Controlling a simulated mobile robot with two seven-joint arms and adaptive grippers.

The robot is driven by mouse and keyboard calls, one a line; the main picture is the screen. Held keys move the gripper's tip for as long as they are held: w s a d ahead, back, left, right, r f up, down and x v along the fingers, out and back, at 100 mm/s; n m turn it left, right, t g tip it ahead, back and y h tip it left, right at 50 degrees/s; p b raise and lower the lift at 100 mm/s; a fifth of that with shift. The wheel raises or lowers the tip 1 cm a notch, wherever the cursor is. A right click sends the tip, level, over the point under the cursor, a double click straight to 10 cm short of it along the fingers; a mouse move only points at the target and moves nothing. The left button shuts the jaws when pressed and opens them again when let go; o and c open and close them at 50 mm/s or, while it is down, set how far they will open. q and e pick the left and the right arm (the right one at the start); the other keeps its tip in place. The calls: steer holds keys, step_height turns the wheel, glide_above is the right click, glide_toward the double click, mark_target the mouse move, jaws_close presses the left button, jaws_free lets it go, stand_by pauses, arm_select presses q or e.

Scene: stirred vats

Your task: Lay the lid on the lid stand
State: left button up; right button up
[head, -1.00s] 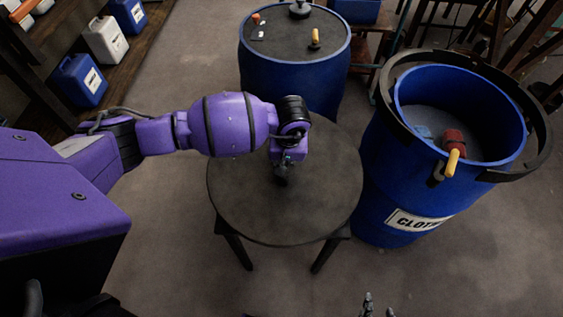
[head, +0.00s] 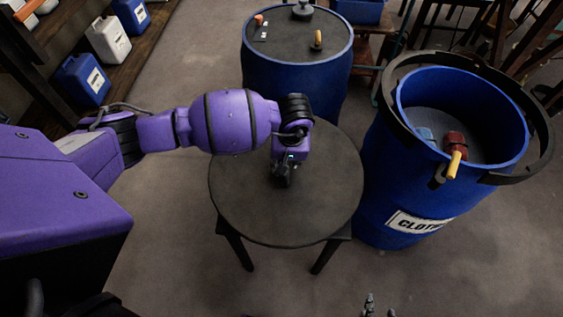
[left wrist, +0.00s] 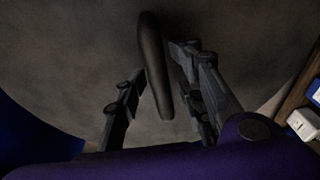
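The lid (head: 240,200) is a dark round disc lying flat on the lid stand (head: 236,248), whose dark legs show beneath it. My left gripper (head: 284,182) points down over the middle of the lid. In the left wrist view the lid's dark bar handle (left wrist: 155,75) stands between the two fingers of my left gripper (left wrist: 160,105). The fingers are apart, with a clear gap on the left side of the handle. My right gripper (head: 379,307) shows only its fingertips at the bottom edge; they are apart and empty.
An open blue vat (head: 385,175) with a dark collar and a red, yellow-handled valve stands right of the stand. A closed blue vat (head: 290,75) stands behind. Jugs (head: 83,80) line a shelf at left. The floor in front is clear.

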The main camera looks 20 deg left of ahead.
arm_select(q)
step_height(320, 180, up, 11)
steer(key=s+d, duration=0.1)
steer(key=shift+s, duration=0.15)
